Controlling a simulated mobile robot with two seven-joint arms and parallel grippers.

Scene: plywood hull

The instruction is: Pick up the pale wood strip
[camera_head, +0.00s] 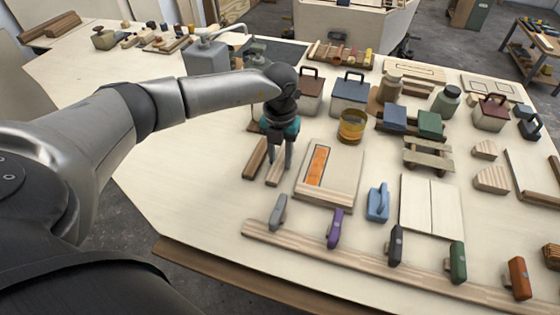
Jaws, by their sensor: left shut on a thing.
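The pale wood strip (274,178) is at the middle of the table, beside a darker brown strip (255,158) on its left. My left gripper (280,165) points down over the pale strip, with its fingers closed on it. The fingers hide part of the strip, and I cannot tell whether it is clear of the tabletop. My right gripper is not in view.
A pale board with an orange inlay (335,188) lies just right of the gripper. An amber jar (351,128) and two lidded boxes stand behind. A wooden rail (380,262) with several coloured handles runs along the front. The tabletop (190,180) is clear on the left.

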